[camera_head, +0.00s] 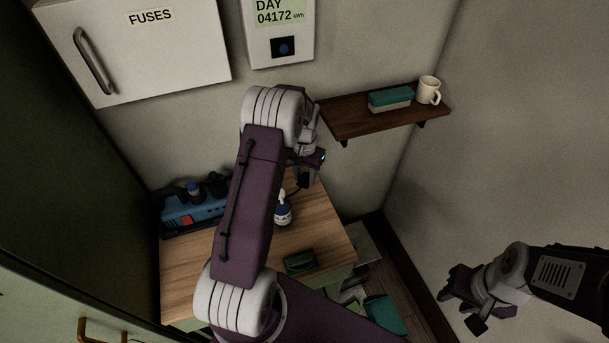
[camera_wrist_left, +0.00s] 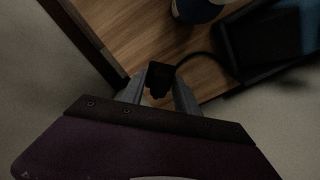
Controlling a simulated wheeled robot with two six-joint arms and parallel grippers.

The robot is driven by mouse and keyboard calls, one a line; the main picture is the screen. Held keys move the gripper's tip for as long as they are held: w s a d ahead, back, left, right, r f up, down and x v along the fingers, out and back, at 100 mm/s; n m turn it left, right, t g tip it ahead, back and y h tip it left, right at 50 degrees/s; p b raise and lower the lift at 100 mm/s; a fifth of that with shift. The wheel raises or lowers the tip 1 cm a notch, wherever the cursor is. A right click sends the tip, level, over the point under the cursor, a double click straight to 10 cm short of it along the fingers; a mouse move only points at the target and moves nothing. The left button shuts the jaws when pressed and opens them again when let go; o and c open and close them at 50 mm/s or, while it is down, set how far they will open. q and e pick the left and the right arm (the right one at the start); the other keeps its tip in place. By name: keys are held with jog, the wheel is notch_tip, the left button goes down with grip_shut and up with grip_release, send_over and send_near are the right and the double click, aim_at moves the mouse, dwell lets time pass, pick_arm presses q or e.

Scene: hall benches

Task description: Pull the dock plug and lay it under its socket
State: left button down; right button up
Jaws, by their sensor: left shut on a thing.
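My left gripper (camera_head: 306,174) is shut on a black plug, at the back right of the wooden bench. In the left wrist view the plug (camera_wrist_left: 158,78) sits between the two grey fingertips (camera_wrist_left: 157,95). A black cable (camera_wrist_left: 195,56) curves from it toward a dark, blue-topped unit at the right. In the head view a blue unit with a red switch (camera_head: 185,220) stands at the bench's back left, partly behind my left arm. I cannot make out the socket. My right gripper (camera_head: 474,305) is open and empty at the lower right, away from the bench.
A blue and white bottle (camera_head: 283,212) stands close to the left gripper. A green box (camera_head: 300,262) lies near the bench's front. A shelf (camera_head: 345,119) with a mug (camera_head: 429,90) hangs at the right. The fuse cabinet (camera_head: 150,60) and meter (camera_head: 282,20) are above.

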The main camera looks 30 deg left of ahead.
pick_arm(q)
notch_tip(320, 180, down, 8)
jog(key=b, duration=0.4)
jog(key=shift+r, duration=0.1)
jog(key=c, duration=0.8)
grip_release()
notch_tip(320, 180, up, 9)
jog(key=shift+r+b, duration=0.1)
jog(key=shift+b, duration=0.45)
